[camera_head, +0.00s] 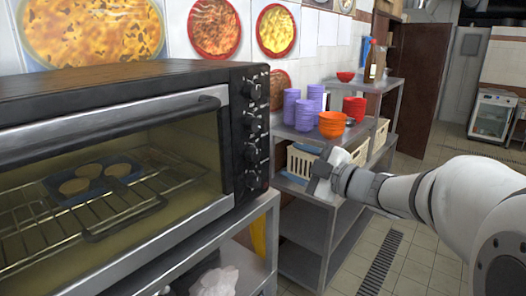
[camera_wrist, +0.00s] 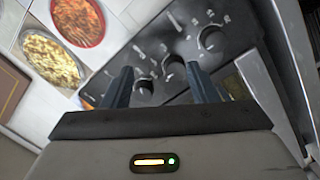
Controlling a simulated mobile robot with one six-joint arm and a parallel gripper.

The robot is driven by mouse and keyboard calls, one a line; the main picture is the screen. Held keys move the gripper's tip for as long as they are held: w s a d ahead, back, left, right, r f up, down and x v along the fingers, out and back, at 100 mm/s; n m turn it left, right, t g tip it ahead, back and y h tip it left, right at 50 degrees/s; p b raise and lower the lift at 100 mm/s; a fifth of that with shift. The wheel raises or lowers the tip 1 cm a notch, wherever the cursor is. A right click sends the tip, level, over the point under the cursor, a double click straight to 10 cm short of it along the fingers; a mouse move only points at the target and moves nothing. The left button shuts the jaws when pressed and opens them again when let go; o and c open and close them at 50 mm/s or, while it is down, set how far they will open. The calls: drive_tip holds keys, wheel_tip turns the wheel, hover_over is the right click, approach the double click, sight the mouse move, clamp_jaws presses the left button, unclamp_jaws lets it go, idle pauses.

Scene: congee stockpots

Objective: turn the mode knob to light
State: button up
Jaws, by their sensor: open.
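The oven (camera_head: 120,150) stands at the left in the head view, its door shut. Its black control panel (camera_head: 250,130) carries a column of several knobs; it also fills the upper middle of the wrist view (camera_wrist: 240,32). I cannot read the markings, so I cannot tell which knob is the mode knob. My gripper (camera_head: 322,180) is open and empty, to the right of the panel in the head view. In the wrist view one knob (camera_wrist: 145,88) shows between the fingers (camera_wrist: 160,85), apparently apart from them. Another knob (camera_wrist: 212,38) lies beyond the right finger.
A metal shelf (camera_head: 300,134) with purple cups (camera_head: 304,112), orange bowls (camera_head: 332,124) and cream baskets (camera_head: 302,161) stands behind my gripper. A tray (camera_head: 90,185) with round items is inside the oven. The tiled floor (camera_head: 415,255) at the right is partly open.

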sight(257, 155)
drive_tip(key=a+n+g, duration=0.1)
drive_tip(key=a, duration=0.1)
drive_tip(key=w+a+y+p, duration=0.1)
drive_tip(key=a, duration=0.2)
drive_tip(key=w+a+n+g+y+p, duration=0.1)
drive_tip(key=a, duration=0.2)
drive_tip(key=shift+w+r+n+g, duration=0.15)
drive_tip(key=shift+r+n+g, duration=0.05)
drive_tip(key=shift+n+g, duration=0.1)
drive_tip(key=shift+c, duration=0.3)
drive_tip(key=c, duration=0.9)
